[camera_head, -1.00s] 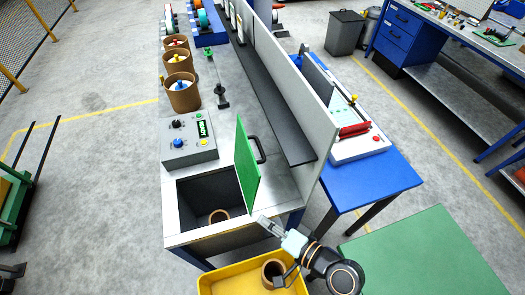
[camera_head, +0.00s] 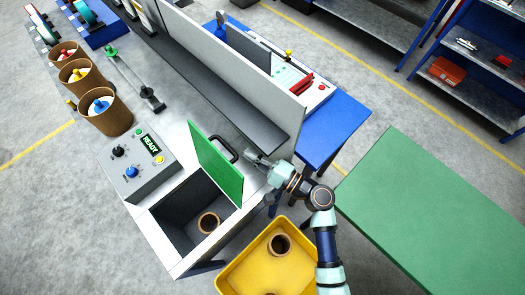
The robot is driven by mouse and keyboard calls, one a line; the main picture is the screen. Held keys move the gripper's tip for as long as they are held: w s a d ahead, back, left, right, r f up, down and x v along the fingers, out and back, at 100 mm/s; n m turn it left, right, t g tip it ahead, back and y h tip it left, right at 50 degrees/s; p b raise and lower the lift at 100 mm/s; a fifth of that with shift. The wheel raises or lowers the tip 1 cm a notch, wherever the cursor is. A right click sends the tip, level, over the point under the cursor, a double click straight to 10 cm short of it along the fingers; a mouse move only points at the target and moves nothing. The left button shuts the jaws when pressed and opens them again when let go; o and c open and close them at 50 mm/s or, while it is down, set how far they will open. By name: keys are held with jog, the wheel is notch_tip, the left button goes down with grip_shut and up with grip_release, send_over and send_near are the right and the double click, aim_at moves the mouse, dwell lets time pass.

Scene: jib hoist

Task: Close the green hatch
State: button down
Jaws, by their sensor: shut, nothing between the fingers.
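The green hatch (camera_head: 216,164) stands open, tilted up at the right edge of a dark square opening (camera_head: 190,212) in the bench. A black handle (camera_head: 224,148) is on its back side, facing right. Inside the opening a brown ring-shaped or cup-like part (camera_head: 208,222) lies at the bottom. My gripper (camera_head: 250,157) is shut and empty. It is just right of the hatch, close to the handle; whether it touches the handle or hatch I cannot tell.
A grey control box (camera_head: 140,165) with a READY display stands left of the hatch. A yellow bin (camera_head: 238,272) with brown parts is below my arm. A grey upright panel (camera_head: 235,65) rises behind the gripper. A green table (camera_head: 440,200) lies to the right.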

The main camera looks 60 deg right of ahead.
jog(key=shift+w+d+r, duration=0.1)
jog(key=shift+w+r, duration=0.05)
jog(key=shift+w, duration=1.5)
